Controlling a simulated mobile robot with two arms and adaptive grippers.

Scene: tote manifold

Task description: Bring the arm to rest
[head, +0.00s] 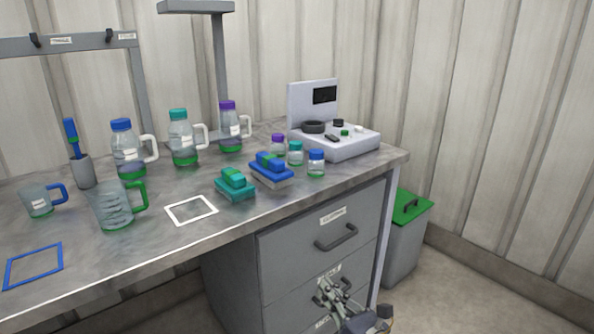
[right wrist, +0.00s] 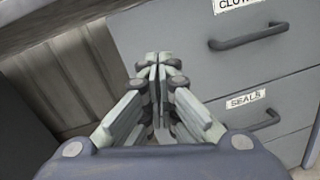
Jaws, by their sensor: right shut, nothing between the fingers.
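My right gripper (head: 334,291) is low in front of the grey drawer cabinet (head: 290,249), below the bench top, at the bottom of the head view. In the right wrist view the gripper (right wrist: 157,62) has its fingers together with nothing between them. It is apart from the drawer handles, which lie to its right in that view. My left gripper is not in either view.
The metal bench (head: 150,258) holds several capped bottles, a green-handled jug (head: 115,208), a blue-handled mug (head: 38,203), teal and blue blocks and a white device (head: 340,146). A grey bin with a green lid (head: 407,208) stands right of the cabinet. Floor is clear at right.

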